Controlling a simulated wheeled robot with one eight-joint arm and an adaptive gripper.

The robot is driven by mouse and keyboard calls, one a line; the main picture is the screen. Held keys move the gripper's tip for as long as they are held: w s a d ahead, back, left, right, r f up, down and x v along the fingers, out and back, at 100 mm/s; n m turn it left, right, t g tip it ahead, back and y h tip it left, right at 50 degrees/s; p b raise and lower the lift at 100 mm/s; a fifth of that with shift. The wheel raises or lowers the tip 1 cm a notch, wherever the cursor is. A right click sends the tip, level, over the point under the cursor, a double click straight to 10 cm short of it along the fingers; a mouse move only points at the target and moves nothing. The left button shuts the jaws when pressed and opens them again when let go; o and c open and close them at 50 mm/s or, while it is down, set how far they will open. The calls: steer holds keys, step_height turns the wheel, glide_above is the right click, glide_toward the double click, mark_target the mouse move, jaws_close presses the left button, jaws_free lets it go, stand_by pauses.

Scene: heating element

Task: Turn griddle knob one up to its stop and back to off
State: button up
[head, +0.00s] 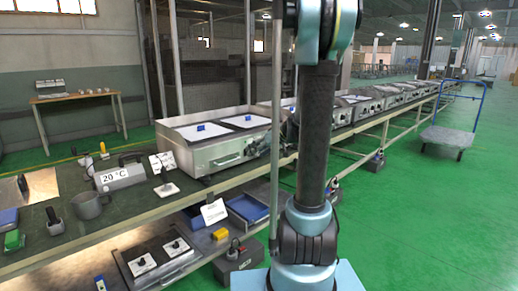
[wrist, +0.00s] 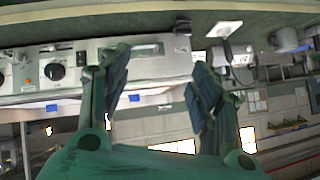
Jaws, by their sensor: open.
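The griddle (head: 215,150) is a steel box with two flat plates and blue tags on top, standing on the long bench. In the wrist view its pale front panel (wrist: 165,68) appears upside down. A black round knob (wrist: 55,72) with a white surround sits on the panel, left of my gripper. Part of a second knob (wrist: 3,79) shows at the left edge. I cannot tell which is knob one. My gripper (wrist: 160,85) is open and empty, its green fingers in front of the panel, apart from both visible knobs. My arm hides part of the bench in the head view.
A 20 °C display box (head: 119,178), a grey mug (head: 90,206) and a small white card stand (head: 163,165) stand left of the griddle. A lower shelf holds blue trays and a two-dial panel (head: 157,258). Green floor is clear to the right, with a trolley (head: 448,137) farther back.

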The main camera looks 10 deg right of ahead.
steer(key=w+d+f+n+t+y, duration=0.1)
steer(key=w+d+f+t, duration=0.15)
steer(key=w, duration=0.55)
steer(key=w+d+f+t+y, duration=0.1)
steer(key=w+d, duration=0.3)
steer(key=w, duration=0.4)
steer(key=w+d+f+n+t, duration=0.1)
steer(key=w+d+f+t, duration=0.4)
steer(key=w+d+f, duration=0.3)
steer(key=x, duration=1.6)
steer(key=shift+a+r+y, duration=0.25)
steer(key=shift+a+y, duration=0.05)
steer(key=shift+y, duration=0.1)
steer(key=shift+s+g, duration=0.1)
steer(key=shift+g, duration=0.15)
steer(key=shift+c, duration=0.6)
steer(key=c, duration=0.9)
